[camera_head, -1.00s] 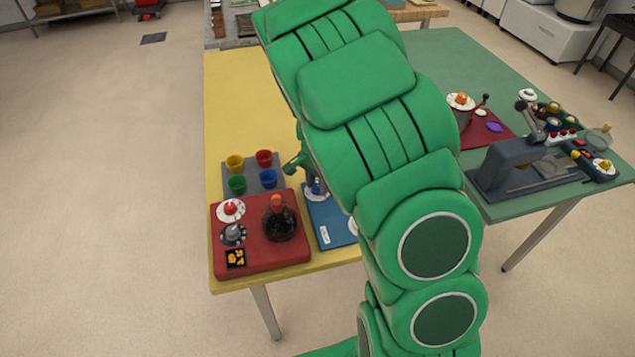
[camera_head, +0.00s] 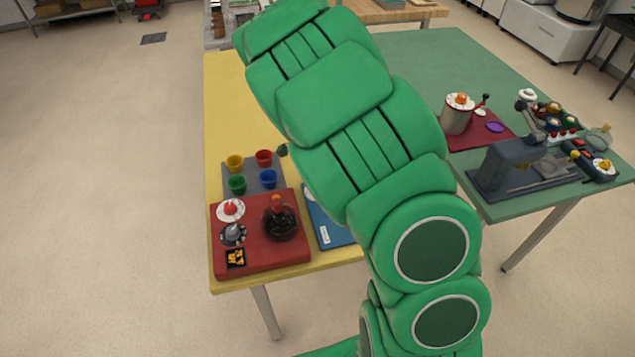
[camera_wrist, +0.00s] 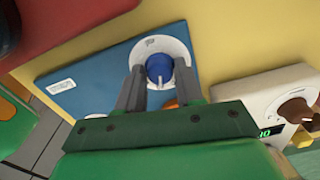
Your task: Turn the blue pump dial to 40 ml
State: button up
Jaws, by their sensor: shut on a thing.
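The blue pump dial (camera_wrist: 159,68) sits on a round white scale disc on a blue board (camera_wrist: 85,70) in the wrist view. My gripper (camera_wrist: 158,80) has one dark finger on each side of the dial and is shut on it. The scale marks are too small to read, so I cannot tell the dial's setting. In the head view part of the blue board (camera_head: 328,228) shows, with a white label. There my arm hides the gripper and the dial.
Left of the board stands a red base (camera_head: 255,258) with a dark flask (camera_head: 281,222), behind it a grey tray of coloured cups (camera_head: 266,179). In the wrist view a white box (camera_wrist: 262,96) with a brown knob and green display stands at the right. Yellow tabletop behind is clear.

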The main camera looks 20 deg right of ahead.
jog(key=shift+m, duration=0.4)
jog(key=o, duration=1)
jog(key=shift+r, duration=0.15)
notch_tip(320, 180, up, 7)
jog(key=shift+r, duration=0.3)
dwell(0.3)
